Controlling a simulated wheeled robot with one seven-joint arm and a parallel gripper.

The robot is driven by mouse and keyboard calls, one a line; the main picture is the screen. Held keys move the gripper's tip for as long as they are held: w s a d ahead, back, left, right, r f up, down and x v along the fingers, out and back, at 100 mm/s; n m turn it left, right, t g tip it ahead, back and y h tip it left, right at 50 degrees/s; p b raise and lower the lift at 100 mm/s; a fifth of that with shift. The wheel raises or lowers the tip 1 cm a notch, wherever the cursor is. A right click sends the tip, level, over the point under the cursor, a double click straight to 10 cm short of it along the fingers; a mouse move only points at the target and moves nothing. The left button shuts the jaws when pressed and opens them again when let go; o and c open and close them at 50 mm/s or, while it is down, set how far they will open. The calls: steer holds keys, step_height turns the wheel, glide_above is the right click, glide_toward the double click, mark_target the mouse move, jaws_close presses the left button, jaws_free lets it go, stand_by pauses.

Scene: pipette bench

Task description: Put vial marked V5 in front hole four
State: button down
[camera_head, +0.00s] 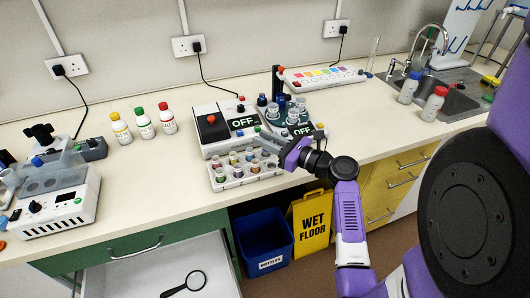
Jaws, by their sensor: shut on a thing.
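A white rack (237,183) stands at the front edge of the bench, with several small vials with coloured caps in its holes. My gripper (277,142) is over the right end of this rack, reaching in from the right. It is shut on a small vial, which is mostly hidden by the fingers. The marks on the vials are too small to read, so I cannot tell which is V5. The right end of the rack, including some of its holes, is partly covered by my gripper.
Behind the rack stands a white device (211,131) with a red button and an OFF sign. A round holder of tubes (297,117) stands to its right, close to my gripper. Three capped bottles (145,124) stand left. The bench front between them is clear. A drawer (165,272) is open below.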

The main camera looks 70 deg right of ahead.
mark_target(275, 157)
steer(key=shift+f, duration=2.6)
steer(key=shift+a+f+b, duration=0.1)
steer(key=shift+f+b, duration=0.25)
steer(key=shift+f, duration=0.05)
steer(key=c, duration=1.3)
jaws_free()
steer(key=shift+s+f, duration=0.1)
steer(key=shift+s, duration=0.05)
steer(key=shift+o, duration=0.2)
steer(key=shift+s+r, duration=0.15)
steer(key=shift+r, duration=0.15)
steer(key=b+v, duration=0.1)
steer(key=v, duration=1)
steer(key=shift+s+r, duration=0.2)
steer(key=shift+r, duration=0.1)
